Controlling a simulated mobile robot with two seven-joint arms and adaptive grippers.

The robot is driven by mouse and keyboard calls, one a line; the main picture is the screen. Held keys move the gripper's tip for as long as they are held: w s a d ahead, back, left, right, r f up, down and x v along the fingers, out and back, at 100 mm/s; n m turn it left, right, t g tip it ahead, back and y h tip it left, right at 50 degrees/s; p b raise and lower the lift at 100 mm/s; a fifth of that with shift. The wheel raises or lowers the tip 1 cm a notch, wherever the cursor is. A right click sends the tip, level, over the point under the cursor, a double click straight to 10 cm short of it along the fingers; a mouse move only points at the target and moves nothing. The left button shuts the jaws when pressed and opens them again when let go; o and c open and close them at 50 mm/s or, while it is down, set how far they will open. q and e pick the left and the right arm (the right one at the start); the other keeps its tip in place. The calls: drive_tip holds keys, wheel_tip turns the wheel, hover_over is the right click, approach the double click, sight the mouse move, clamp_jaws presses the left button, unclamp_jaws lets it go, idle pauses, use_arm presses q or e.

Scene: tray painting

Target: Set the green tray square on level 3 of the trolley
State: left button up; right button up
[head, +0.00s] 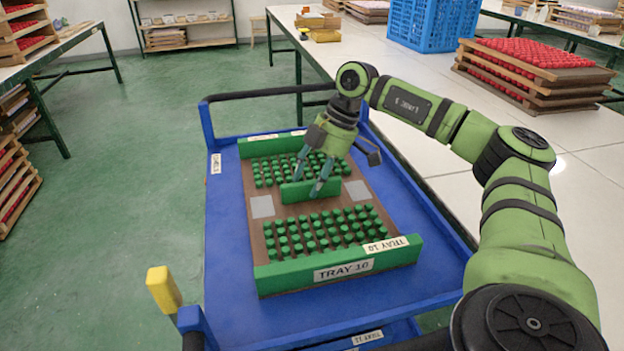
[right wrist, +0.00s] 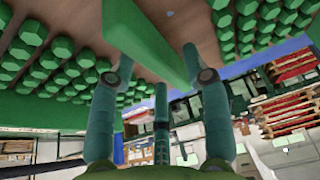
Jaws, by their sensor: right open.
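The green tray (head: 340,268), labelled TRAY 10, has green end walls, a brown base and rows of green pegs. It rests on the blue top deck of the trolley (head: 232,285). Its near edge runs roughly along the deck's near edge; I cannot tell whether it is exactly square. My right gripper (head: 318,187) is open at the tray's green middle bar (head: 295,192). In the right wrist view its fingers (right wrist: 158,75) stand on both sides of the bar (right wrist: 150,38); contact is unclear. My left gripper is not in view.
A white table (head: 430,150) stands close along the trolley's right side, with a blue crate (head: 432,22) and stacked red-topped trays (head: 530,75). A yellow-topped post (head: 163,288) stands at the trolley's near left corner. The green floor (head: 120,200) at left is clear.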

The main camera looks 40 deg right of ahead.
drive_tip(key=p+v, duration=0.1)
drive_tip(key=v, duration=0.9)
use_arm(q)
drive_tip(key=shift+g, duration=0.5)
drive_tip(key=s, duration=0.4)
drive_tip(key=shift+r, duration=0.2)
use_arm(e)
drive_tip(key=shift+s+d+r, duration=0.2)
drive_tip(key=shift+d+r, duration=0.1)
drive_tip(key=shift+r, duration=0.3)
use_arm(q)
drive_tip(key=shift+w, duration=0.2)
